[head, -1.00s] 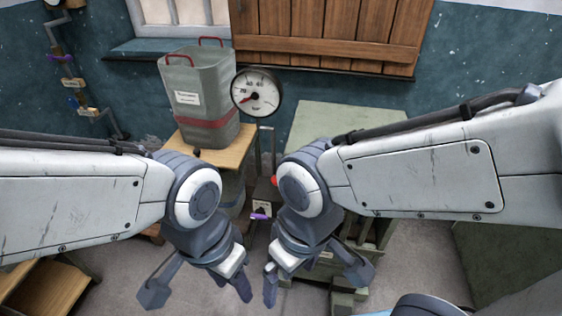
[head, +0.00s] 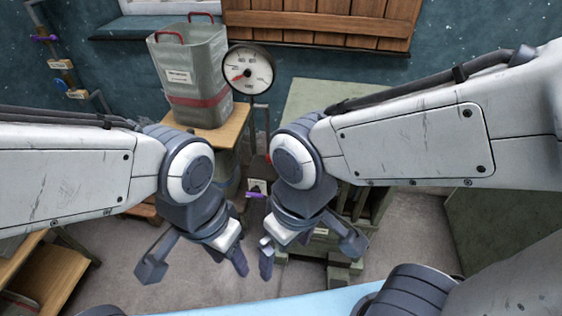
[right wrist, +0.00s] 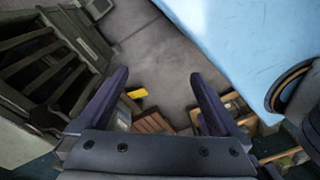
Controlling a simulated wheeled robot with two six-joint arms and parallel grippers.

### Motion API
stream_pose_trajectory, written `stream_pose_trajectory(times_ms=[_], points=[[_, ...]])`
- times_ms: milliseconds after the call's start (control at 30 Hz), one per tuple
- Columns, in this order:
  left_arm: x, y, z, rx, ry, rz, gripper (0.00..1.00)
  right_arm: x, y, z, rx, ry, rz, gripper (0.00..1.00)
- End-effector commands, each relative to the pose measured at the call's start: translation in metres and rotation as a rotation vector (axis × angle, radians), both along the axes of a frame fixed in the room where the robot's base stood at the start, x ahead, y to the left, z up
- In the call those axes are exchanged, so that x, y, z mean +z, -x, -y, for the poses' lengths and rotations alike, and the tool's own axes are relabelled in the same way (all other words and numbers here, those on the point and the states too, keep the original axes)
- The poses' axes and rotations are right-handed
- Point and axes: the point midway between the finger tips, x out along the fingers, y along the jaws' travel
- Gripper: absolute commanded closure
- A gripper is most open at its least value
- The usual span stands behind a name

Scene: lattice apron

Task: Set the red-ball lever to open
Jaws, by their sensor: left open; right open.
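The red-ball lever shows in the head view only as a small red spot (head: 268,158) beside my right wrist. The rest of it is hidden behind my right arm, so its position cannot be told. My left gripper (head: 196,266) is open and empty over the floor, left of centre. My right gripper (head: 309,254) is open and empty, nearer to the camera than the pipework. In the right wrist view my right gripper (right wrist: 157,76) has its fingers apart with nothing between them; the lever is not recognisable there.
A round gauge (head: 248,70) stands on a pipe. A purple handle (head: 255,194) with a tag sits low below it. A grey bin (head: 191,75) stands on a wooden table. A green cabinet (head: 313,105) is behind my right arm. Grey floor (head: 412,232) is clear at right.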

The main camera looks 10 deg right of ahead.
Motion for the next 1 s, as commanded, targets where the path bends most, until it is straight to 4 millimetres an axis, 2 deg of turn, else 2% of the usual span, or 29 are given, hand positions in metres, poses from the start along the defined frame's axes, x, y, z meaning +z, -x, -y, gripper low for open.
stream_pose_trajectory(times_ms=[200,233,267,300,367,467,667,700,833,900,1000], points=[[0.0,0.0,0.0,0.0,0.0,0.0,0.5,0.0,0.0,0.0,0.0,0.0,0.0,0.0],[0.0,0.0,0.0,0.0,0.0,0.0,0.5,0.0,0.0,0.0,0.0,0.0,0.0,0.04],[0.0,0.0,0.0,0.0,0.0,0.0,0.5,0.0,0.0,0.0,0.0,0.0,0.0,0.15],[-0.002,0.0,0.0,0.0,0.0,0.0,0.5,-0.002,-0.001,0.0,-0.003,-0.003,0.002,0.22],[-0.01,0.0,0.0,0.0,0.0,0.0,0.5,-0.01,-0.004,-0.002,-0.015,-0.011,0.008,0.22],[-0.034,0.0,0.0,0.0,0.0,0.0,0.5,-0.037,-0.016,-0.01,-0.059,-0.048,0.036,0.22],[-0.108,0.0,0.0,0.0,-0.001,-0.001,0.5,-0.113,-0.068,-0.03,-0.235,-0.176,0.154,0.22],[-0.122,0.0,0.0,0.0,-0.001,-0.001,0.5,-0.122,-0.085,-0.046,-0.287,-0.249,0.208,0.22],[-0.168,0.0,0.0,0.0,0.0,0.0,0.5,-0.146,-0.141,-0.077,-0.481,-0.447,0.375,0.22],[-0.192,0.0,0.0,0.0,0.0,0.0,0.5,-0.155,-0.171,-0.085,-0.591,-0.545,0.47,0.22],[-0.227,0.0,0.0,0.0,0.0,0.0,0.5,-0.166,-0.21,-0.085,-0.75,-0.671,0.614,0.22]])
